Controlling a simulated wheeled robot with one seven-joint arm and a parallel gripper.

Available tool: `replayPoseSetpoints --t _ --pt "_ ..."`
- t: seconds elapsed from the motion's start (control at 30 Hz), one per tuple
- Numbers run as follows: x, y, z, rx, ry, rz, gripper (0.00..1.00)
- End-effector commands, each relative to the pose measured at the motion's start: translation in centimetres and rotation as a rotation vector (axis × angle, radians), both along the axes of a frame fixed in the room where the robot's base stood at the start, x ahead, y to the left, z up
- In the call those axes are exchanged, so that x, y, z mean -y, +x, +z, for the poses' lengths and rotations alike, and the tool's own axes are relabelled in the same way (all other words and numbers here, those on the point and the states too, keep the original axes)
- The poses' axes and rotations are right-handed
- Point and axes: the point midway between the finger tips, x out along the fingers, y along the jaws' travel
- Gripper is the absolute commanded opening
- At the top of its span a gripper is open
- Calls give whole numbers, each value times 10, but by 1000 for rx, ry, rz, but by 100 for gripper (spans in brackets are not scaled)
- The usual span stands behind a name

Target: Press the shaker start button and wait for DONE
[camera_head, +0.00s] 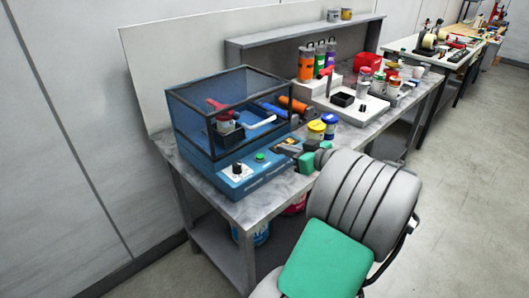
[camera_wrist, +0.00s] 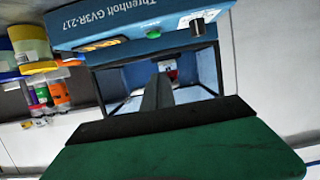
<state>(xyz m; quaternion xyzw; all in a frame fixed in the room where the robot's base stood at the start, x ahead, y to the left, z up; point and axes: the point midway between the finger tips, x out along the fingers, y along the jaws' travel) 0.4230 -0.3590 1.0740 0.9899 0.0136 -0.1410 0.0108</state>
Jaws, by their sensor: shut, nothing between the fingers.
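The blue shaker (camera_head: 205,160) stands at the near left of the bench under a clear, dark-framed cover (camera_head: 235,90). Its front panel bears a green button (camera_head: 259,157) and a black knob (camera_head: 237,168). In the wrist view the panel is upside down, with the green button (camera_wrist: 153,33) and knob (camera_wrist: 197,28) near the top. A can (camera_head: 226,124) under a red clamp (camera_head: 216,105) sits inside. My gripper (camera_head: 280,147) is shut and empty, to the right of the button and apart from it. The shut fingers (camera_wrist: 158,80) show in the wrist view. I read no DONE.
Blue-lidded (camera_head: 330,118) and yellow-lidded (camera_head: 316,127) jars stand on the bench right of the shaker. Behind them are several coloured bottles (camera_head: 318,60), a red container (camera_head: 368,62) and a grey raised shelf (camera_head: 275,38). A second bench (camera_head: 415,48) lies farther right. The floor (camera_head: 460,170) is clear.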

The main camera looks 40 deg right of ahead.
Motion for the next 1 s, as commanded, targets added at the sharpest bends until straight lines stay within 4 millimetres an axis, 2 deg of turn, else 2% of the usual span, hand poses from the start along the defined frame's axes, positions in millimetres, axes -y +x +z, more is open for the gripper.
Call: replayPoseSetpoints --t 0.37,0.47,0.87,1.0 --pt "0 3 0 4 0 0 0" --pt "0 15 -2 3 1 2 0" --pt "-3 98 -25 1 1 4 0" --pt "-1 95 -51 0 5 -2 0"
